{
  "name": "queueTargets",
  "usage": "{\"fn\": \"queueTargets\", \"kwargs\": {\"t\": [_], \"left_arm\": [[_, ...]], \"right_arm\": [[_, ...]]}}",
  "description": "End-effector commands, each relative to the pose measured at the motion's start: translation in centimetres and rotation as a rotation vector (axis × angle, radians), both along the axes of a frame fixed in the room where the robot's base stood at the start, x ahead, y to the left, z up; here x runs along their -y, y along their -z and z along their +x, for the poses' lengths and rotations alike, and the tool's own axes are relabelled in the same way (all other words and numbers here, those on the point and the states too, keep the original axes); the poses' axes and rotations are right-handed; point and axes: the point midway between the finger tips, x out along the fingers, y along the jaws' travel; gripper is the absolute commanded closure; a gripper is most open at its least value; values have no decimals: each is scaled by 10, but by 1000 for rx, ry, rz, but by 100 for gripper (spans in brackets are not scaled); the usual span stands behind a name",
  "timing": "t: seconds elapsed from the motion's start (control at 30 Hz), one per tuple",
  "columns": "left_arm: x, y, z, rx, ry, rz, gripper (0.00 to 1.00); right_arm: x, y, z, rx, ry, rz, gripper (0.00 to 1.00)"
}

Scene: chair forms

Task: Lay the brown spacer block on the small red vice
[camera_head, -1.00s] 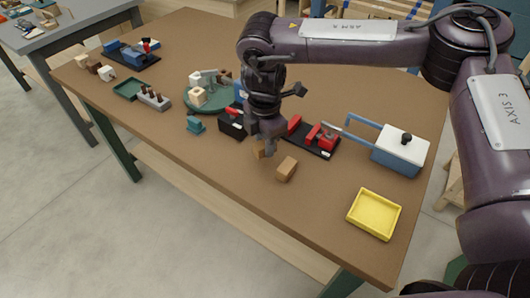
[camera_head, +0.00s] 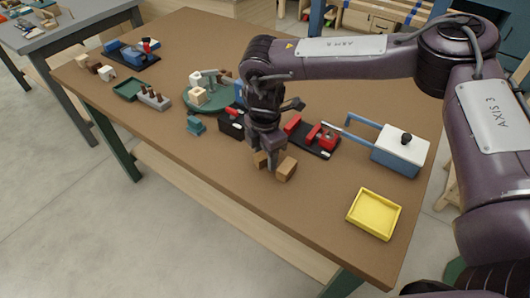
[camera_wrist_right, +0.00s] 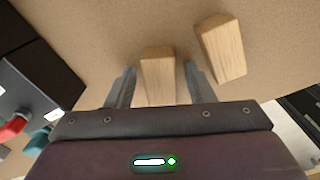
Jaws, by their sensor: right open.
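Two similar brown wooden blocks lie on the table; I cannot tell which one is the spacer block. One block (camera_head: 260,159) lies between the fingers of my right gripper (camera_head: 268,162), partly hidden by them. In the wrist view this block (camera_wrist_right: 158,75) sits between the open fingers (camera_wrist_right: 158,88), with a gap on each side. The other block (camera_head: 286,169) is just right of the gripper; it also shows in the wrist view (camera_wrist_right: 221,48). The small red vice (camera_head: 326,137), with red jaws on a black base, stands behind and right of the gripper. My left gripper is out of view.
A yellow tray (camera_head: 374,214) is at the front right. A blue box with a white lid (camera_head: 399,145) stands at the right. A green round plate (camera_head: 206,100) and a teal block (camera_head: 195,125) are left of the arm. The front middle of the table is clear.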

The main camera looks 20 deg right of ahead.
Motion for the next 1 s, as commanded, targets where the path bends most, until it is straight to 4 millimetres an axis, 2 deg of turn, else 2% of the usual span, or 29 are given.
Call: {"fn": "queueTargets", "kwargs": {"t": [0.13, 0.27, 0.57, 0.6, 0.7, 0.83, 1.0], "left_arm": [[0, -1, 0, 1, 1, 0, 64], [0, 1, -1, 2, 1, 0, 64], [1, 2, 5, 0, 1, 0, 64], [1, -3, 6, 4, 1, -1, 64], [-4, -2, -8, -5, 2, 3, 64], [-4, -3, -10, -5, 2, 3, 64], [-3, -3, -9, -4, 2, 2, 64]], "right_arm": [[0, -3, 0, 1, 0, 0, 52], [0, -15, 1, 4, 0, 1, 52], [-1, -78, 1, 5, 0, 2, 52], [0, -89, 1, 5, -1, -1, 52], [0, -105, 1, 6, -2, -2, 52], [0, -118, 0, 2, -1, 0, 52], [0, -123, 0, 1, -1, 0, 52]]}}
